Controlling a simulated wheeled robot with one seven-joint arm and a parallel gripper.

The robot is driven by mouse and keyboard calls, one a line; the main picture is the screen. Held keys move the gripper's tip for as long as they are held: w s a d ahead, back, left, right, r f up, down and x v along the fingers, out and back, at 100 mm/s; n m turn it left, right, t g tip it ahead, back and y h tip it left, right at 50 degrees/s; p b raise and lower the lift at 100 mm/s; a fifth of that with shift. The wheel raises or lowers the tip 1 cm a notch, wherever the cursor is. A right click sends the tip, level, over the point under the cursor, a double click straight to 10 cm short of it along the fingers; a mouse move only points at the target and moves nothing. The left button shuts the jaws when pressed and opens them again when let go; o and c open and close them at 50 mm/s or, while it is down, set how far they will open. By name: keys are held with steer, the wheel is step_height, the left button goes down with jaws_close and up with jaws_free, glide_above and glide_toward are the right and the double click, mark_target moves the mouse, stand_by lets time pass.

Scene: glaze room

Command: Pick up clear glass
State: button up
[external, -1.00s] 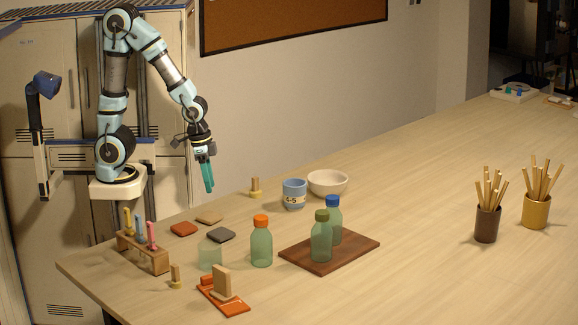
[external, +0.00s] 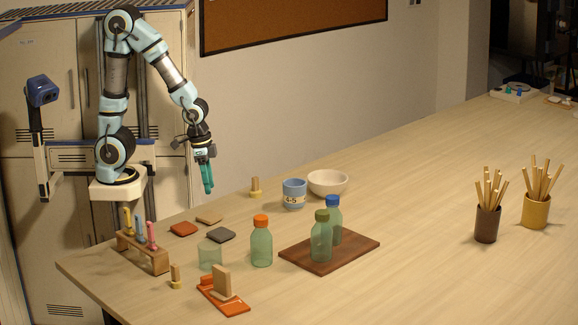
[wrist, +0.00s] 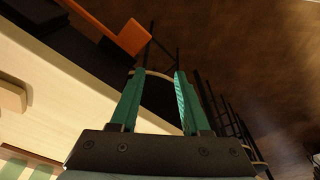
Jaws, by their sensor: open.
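The clear glass (external: 210,256) is a short, pale greenish see-through tumbler. It stands upright on the near left part of the table, left of the orange-capped bottle (external: 261,243). My gripper (external: 208,190) hangs in the air above and behind the table's left end, well away from the glass. Its green fingers (wrist: 158,95) are apart with nothing between them in the wrist view. I cannot make out the glass in the wrist view.
Around the glass are a wooden rack of droppers (external: 143,252), a grey tile (external: 221,235), a red tile (external: 184,229) and an orange tray (external: 233,308). Two capped bottles stand on a dark board (external: 350,251).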

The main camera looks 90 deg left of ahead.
steer(key=o, duration=0.9)
steer(key=shift+c, duration=0.2)
steer(key=shift+r, duration=0.1)
